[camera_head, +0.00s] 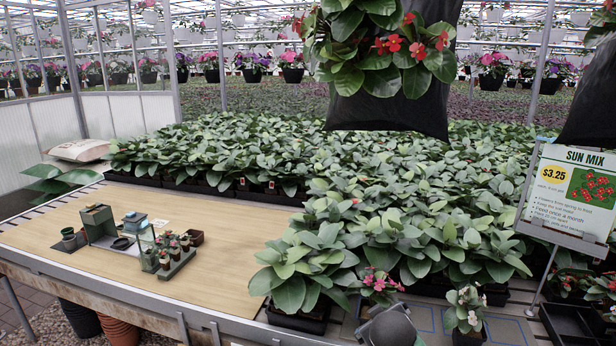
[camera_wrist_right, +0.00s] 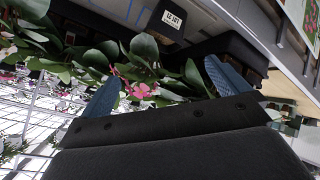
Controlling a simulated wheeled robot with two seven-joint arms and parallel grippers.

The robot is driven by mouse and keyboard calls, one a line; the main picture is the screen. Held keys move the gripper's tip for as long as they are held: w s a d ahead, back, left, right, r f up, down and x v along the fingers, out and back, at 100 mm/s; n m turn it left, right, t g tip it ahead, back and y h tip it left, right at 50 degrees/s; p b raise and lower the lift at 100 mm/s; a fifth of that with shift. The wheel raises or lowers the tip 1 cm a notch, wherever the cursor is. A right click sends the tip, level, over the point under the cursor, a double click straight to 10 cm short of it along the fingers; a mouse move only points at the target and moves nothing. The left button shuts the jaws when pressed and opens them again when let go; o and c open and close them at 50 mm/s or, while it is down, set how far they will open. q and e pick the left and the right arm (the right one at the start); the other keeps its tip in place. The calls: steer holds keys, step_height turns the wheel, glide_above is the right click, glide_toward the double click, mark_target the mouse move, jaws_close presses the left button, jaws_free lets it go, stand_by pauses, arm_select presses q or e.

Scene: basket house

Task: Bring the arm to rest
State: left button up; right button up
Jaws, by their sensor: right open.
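My right gripper (camera_wrist_right: 165,85) shows its two blue fingers spread wide apart in the right wrist view, with nothing held between them. A pink-flowered plant (camera_wrist_right: 138,88) shows beyond and between the fingers; I cannot tell how far off it is. In the head view a dark grey rounded part at the bottom edge, right of centre, looks like my right arm; its fingers cannot be made out there. It stands in front of the pink-flowered plant (camera_head: 380,284) and left of a potted pale-flowered plant (camera_head: 467,312). My left gripper is not in view.
A bench bears a wooden board (camera_head: 60,222) with small pots, a green box (camera_head: 98,224) and a tray of little plants (camera_head: 176,264). Dense leafy plants (camera_head: 330,200) fill the middle. A price sign (camera_head: 572,195) stands right. A dark hanging planter (camera_head: 388,100) is overhead.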

steer(key=s+a+f+m+g+y, duration=0.1)
steer(key=s+f+g, duration=0.3)
steer(key=s+f, duration=1.1)
steer(key=s+a+f+m+g+y, duration=0.1)
steer(key=s+f+g, duration=0.3)
steer(key=s+f, duration=1.2)
steer(key=s+m, duration=0.1)
steer(key=s, duration=0.6)
steer(key=shift+s+a+m+g, duration=0.15)
steer(key=shift+s+m+g, duration=0.05)
steer(key=shift+m+g, duration=0.2)
